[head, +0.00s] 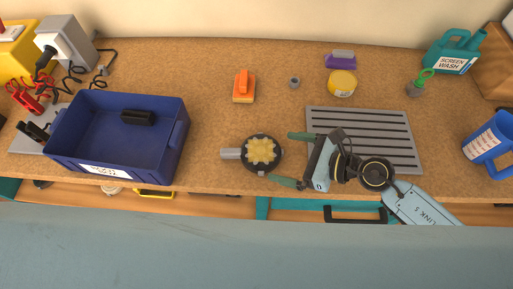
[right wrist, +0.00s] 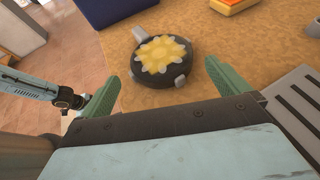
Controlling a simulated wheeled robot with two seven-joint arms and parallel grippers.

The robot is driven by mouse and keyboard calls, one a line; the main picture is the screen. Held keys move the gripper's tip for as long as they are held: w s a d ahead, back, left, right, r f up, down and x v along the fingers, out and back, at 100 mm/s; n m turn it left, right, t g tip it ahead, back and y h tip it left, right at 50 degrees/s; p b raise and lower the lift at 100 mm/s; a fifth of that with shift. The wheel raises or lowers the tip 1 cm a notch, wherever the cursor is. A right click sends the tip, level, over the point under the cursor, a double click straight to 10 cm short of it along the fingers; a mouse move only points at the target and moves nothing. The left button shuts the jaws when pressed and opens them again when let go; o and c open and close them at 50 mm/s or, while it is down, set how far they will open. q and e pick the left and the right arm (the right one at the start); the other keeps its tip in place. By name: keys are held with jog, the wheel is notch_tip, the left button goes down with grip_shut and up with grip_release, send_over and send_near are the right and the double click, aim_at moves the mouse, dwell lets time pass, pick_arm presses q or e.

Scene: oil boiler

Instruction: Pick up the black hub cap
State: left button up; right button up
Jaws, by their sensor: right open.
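A round black disc-shaped piece (head: 262,165) with a pale yellow scalloped centre and a grey tab on its left lies on the cork-coloured worktop. It is the likeliest black hub cap, though I cannot be sure. In the right wrist view the disc (right wrist: 146,72) lies just ahead of the fingers, with short tabs on its rim. My right gripper (head: 293,160) is open and empty, its two green fingers spread on the disc's right side, apart from it. The fingers also show in the right wrist view (right wrist: 160,78).
A blue bin (head: 178,140) holding a black piece (head: 138,117) stands left. An orange-handled block (head: 244,86), a small grey cap (head: 294,82) and a yellow tin (head: 342,83) lie behind. A slotted grey tray (head: 400,150) lies right. The worktop's front edge is close.

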aim_at(267, 153)
jog(key=shift+w+a+f, duration=0.25)
jog(key=shift+w+a, duration=0.05)
jog(key=shift+a, duration=0.25)
jog(key=shift+x, duration=0.9)
jog(key=x, duration=0.3)
jog(key=shift+a+f, duration=0.2)
jog(key=shift+a, duration=0.1)
jog(key=shift+w+a+f, duration=0.1)
jog(key=shift+a, duration=0.1)
pick_arm(q)
jog(key=shift+w+d+r, duration=0.1)
jog(key=shift+w, duration=0.9)
pick_arm(e)
jog(key=c, duration=0.7)
